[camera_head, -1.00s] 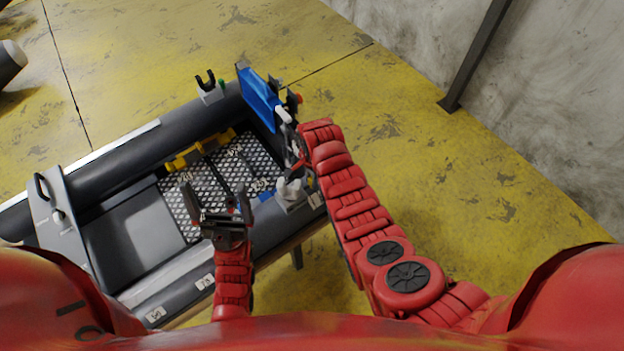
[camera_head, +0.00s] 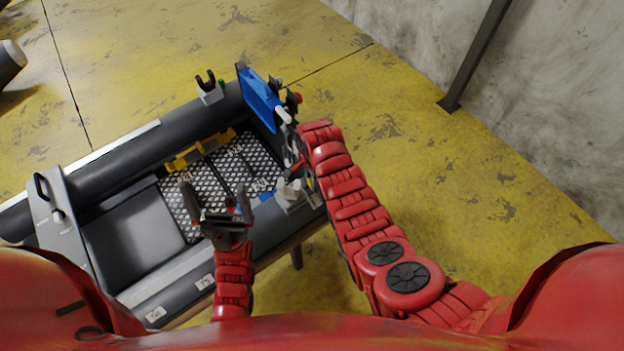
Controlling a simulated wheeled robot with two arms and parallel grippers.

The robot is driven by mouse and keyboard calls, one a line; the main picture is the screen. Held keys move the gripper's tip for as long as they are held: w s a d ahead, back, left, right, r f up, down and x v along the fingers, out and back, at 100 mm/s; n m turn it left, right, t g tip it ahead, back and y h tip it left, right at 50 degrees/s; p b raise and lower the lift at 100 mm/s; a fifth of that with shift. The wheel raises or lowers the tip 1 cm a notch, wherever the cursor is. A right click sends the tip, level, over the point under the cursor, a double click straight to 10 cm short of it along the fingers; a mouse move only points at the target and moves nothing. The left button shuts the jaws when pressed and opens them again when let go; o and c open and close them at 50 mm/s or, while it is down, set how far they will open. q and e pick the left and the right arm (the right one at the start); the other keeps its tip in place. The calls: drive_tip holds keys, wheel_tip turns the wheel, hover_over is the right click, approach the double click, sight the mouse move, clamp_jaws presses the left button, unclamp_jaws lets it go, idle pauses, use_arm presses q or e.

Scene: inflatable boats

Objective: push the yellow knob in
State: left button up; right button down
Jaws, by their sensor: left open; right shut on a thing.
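I cannot make out a yellow knob for certain; a yellow fitting (camera_head: 200,150) lies along the far inner side of the grey inflatable boat (camera_head: 105,165). My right gripper (camera_head: 287,125) is at the boat's right end, beside the upright blue panel (camera_head: 258,98). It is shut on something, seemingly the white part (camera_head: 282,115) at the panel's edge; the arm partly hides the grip. My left gripper (camera_head: 215,196) is open and empty, in front of the boat's patterned floor (camera_head: 235,165) in the picture. Its fingers are spread apart; its height above the floor is unclear.
A white fitting (camera_head: 289,190) sits on the boat's near right corner. A grey panel (camera_head: 60,215) crosses the boat's left end. The yellow ground (camera_head: 440,190) to the right is clear up to the wall (camera_head: 560,100).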

drive_tip(key=shift+s+a, duration=0.75)
drive_tip(key=shift+a, duration=0.25)
drive_tip(key=c, duration=0.7)
unclamp_jaws()
drive_tip(key=shift+w+r+b, duration=0.15)
drive_tip(key=shift+r+b, duration=0.15)
drive_tip(key=shift+r, duration=0.5)
wheel_tip(320, 180, up, 4)
drive_tip(key=shift+f+b, duration=0.1)
drive_tip(key=shift+b, duration=0.7)
wheel_tip(320, 180, up, 3)
drive_tip(key=shift+f+p, duration=0.2)
drive_tip(key=shift+p, duration=0.3)
wheel_tip(320, 180, up, 10)
drive_tip(key=f+p, duration=0.1)
drive_tip(key=p, duration=0.7)
hover_over(306, 188)
drive_tip(key=shift+w+r, duration=0.1)
drive_tip(key=shift+r, duration=0.15)
